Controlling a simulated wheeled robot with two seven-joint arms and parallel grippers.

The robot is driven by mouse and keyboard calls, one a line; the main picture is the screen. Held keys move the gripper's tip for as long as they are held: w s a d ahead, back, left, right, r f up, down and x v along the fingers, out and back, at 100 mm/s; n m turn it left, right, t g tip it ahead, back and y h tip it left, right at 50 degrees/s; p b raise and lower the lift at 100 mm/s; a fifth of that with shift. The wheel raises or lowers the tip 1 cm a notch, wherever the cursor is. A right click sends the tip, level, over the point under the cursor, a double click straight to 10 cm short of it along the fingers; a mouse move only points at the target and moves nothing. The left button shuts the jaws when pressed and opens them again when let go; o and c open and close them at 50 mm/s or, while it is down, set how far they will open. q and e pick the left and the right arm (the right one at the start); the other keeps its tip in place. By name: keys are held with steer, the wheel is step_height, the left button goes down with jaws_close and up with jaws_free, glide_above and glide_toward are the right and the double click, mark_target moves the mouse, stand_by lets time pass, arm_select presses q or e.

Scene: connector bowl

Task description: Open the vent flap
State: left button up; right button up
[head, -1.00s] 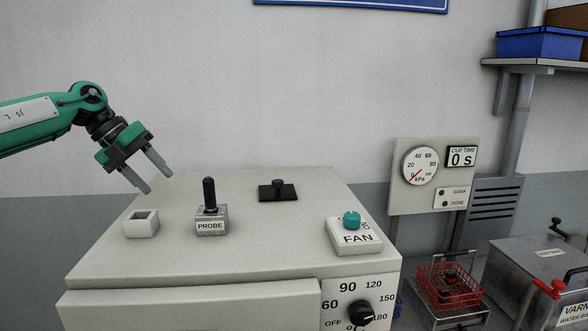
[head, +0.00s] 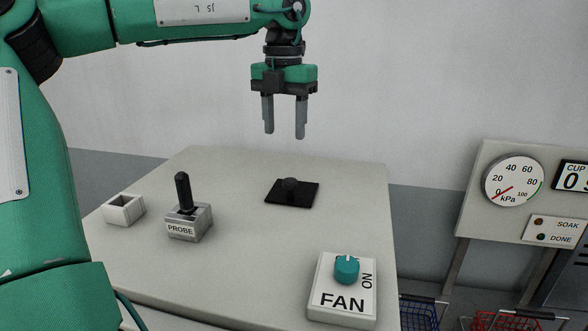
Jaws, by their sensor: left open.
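My left gripper (head: 284,134) points straight down above and slightly behind the flap in the picture, open and empty. Its two grey fingers are apart, and a clear gap separates the fingertips from the knob. My right gripper is not in view.
A probe holder (head: 187,222) with an upright black handle and a small white open box (head: 124,209) stand left of the flap. A fan switch (head: 343,288) with a teal knob is at the front right. A gauge panel (head: 512,190) stands at the right.

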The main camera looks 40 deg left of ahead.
mark_target(289, 180)
arm_select(q)
steer(key=f, duration=0.2)
steer(key=f+p, duration=0.1)
steer(key=shift+w+d+f, duration=0.15)
steer(key=shift+d+f, duration=0.15)
steer(key=f, duration=0.2)
steer(key=f+p, duration=0.1)
steer(key=f, duration=0.1)
steer(key=f+p, duration=0.1)
steer(key=f, duration=0.1)
steer(key=shift+w+a+f, duration=0.15)
steer(key=shift+w+a, duration=0.05)
steer(key=shift+w, duration=0.2)
steer(key=shift+s+f, duration=0.1)
steer(key=shift+f, duration=0.6)
steer(key=c, duration=0.9)
jaws_close()
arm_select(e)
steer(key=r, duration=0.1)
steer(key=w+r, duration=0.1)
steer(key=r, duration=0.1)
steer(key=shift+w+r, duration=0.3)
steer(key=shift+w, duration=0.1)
